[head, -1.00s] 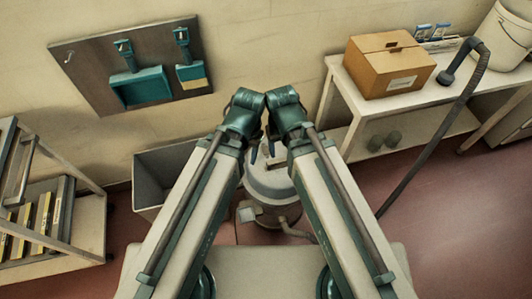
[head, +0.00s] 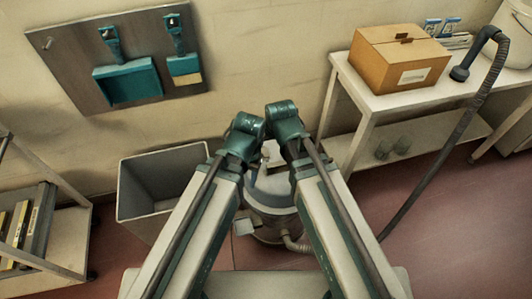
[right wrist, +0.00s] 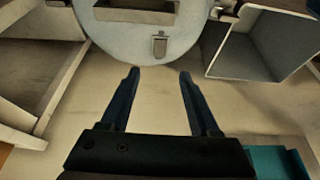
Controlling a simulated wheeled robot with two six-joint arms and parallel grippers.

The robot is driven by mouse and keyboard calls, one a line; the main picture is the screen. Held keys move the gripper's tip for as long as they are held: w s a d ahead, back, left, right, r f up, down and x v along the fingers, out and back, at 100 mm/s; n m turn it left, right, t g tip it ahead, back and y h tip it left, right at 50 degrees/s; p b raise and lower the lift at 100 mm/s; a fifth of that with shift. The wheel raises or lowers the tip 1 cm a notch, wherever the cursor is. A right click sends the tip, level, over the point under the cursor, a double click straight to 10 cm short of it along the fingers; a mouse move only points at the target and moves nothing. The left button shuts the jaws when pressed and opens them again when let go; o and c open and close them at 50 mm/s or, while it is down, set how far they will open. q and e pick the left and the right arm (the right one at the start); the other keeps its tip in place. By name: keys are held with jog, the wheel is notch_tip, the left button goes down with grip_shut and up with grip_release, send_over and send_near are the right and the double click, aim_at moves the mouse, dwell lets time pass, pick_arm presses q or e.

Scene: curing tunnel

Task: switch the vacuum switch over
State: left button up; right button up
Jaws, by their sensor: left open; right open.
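The vacuum (head: 272,222) is a round grey canister on the floor, partly hidden behind my two arms in the head view. In the right wrist view its pale round lid (right wrist: 125,48) fills the top middle, with a dark rectangular recess. A small metal tab (right wrist: 159,44) sits near the lid's rim; I cannot tell whether it is the switch. My right gripper (right wrist: 159,73) is open and empty, its fingertips just below the lid's edge in that picture. My left gripper (head: 252,178) is open, mostly hidden behind its wrist, over the vacuum in the head view.
A grey open bin (head: 128,206) stands left of the vacuum. A rack (head: 60,238) is at far left. A bench (head: 362,98) at right carries a cardboard box (head: 398,60) and a hose (head: 450,150) hangs to the floor. A tool board (head: 70,75) hangs on the wall.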

aim_at(265, 153)
jog(key=b+x, duration=1.1)
jog(key=x, duration=0.2)
jog(key=shift+f+b, duration=0.15)
jog(key=shift+b, duration=0.2)
grip_shut()
